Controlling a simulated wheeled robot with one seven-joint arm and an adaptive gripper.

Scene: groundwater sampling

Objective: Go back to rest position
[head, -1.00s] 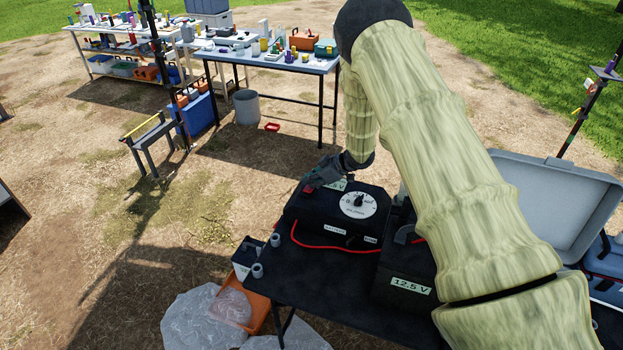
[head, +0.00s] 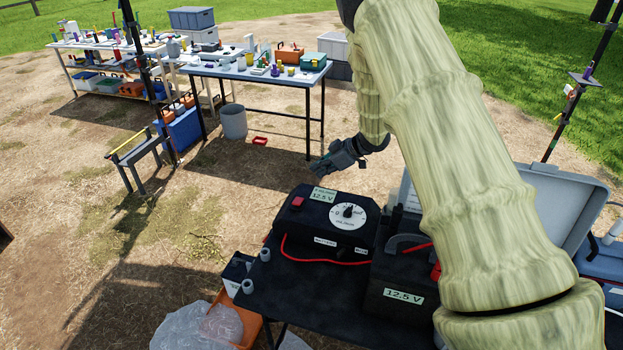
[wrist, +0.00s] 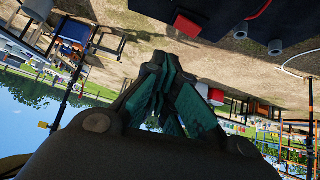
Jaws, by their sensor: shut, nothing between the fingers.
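My gripper (head: 328,164) is in the air just beyond the black control box in the head view, apart from it and empty. In the wrist view my gripper (wrist: 165,88) shows its green-padded fingers closed together, with nothing held. The black control box (head: 322,222) has a white dial, a red switch (head: 297,202) and a label reading 12.5 V. It stands on the dark table (head: 290,290). In the wrist view the box's red switch (wrist: 188,24) is at the top. My arm covers part of the table's right side.
A black battery (head: 400,285) labelled 12.5 V and an open grey case (head: 560,205) stand to the right. An orange bin with clear plastic bags (head: 195,325) is below the table's left. A work table (head: 240,72) stands farther back. Bare ground lies between.

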